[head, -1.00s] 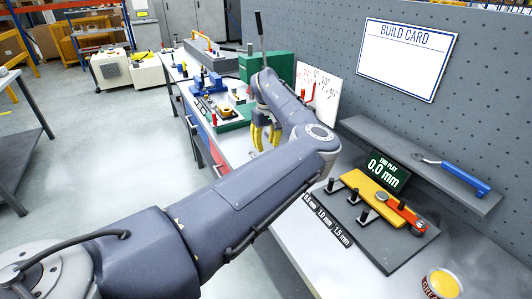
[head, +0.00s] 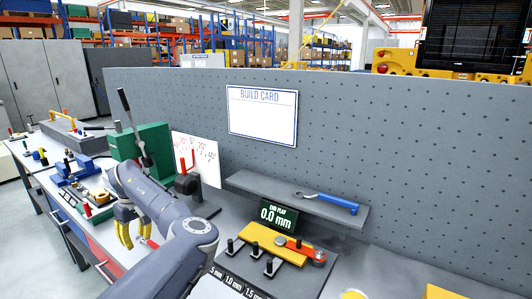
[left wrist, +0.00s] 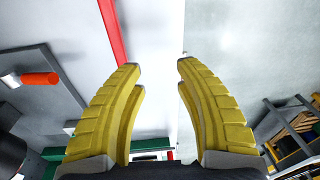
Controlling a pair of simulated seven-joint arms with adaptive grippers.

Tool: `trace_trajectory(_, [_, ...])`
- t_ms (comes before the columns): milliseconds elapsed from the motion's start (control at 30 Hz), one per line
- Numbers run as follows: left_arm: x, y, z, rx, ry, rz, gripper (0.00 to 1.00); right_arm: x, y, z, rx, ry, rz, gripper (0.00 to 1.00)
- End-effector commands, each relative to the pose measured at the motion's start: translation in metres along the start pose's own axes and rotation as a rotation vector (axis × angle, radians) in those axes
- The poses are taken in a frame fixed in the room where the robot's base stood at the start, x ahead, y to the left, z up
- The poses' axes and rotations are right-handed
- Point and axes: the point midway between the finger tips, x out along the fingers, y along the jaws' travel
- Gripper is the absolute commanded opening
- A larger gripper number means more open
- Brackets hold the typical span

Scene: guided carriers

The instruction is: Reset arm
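My left arm comes in from the bottom left of the head view and reaches over the bench. Its gripper (head: 136,246) has yellow fingers that point down at the bench's front side, in front of the green press (head: 153,143). In the left wrist view the two yellow fingers (left wrist: 158,66) stand well apart with nothing between them. A pale surface with a red strip (left wrist: 113,32) shows beyond them. My right gripper is in neither view.
A dark board with a yellow bar (head: 262,238) and an END PLAY display (head: 278,215) reading 0.0 mm lies right of my arm. A shelf (head: 250,184) holds a blue-handled wrench (head: 338,204). Blue fixtures (head: 80,170) stand left. A pegboard wall (head: 400,170) closes the back.

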Motion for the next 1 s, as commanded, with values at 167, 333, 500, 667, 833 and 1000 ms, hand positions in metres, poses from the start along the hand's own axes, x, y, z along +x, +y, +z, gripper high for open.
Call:
trace_trajectory(167, [0.052,-0.068,-0.02,-0.021,0.106,-0.106,0.34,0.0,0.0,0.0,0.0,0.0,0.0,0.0])
trace_trajectory(333, [0.08,-0.123,-0.033,0.0,0.222,-0.196,0.34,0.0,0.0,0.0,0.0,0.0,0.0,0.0])
trace_trajectory(500, [0.097,-0.168,-0.039,0.062,0.344,-0.282,0.34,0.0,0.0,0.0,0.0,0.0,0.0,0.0])
trace_trajectory(667, [0.105,-0.199,-0.037,0.153,0.458,-0.355,0.34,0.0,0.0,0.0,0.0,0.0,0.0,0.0])
trace_trajectory(833, [0.109,-0.22,-0.027,0.286,0.571,-0.42,0.34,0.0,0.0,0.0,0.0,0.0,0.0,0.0])
trace_trajectory(1000, [0.115,-0.229,-0.005,0.451,0.671,-0.466,0.34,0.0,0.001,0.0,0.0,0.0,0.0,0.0])
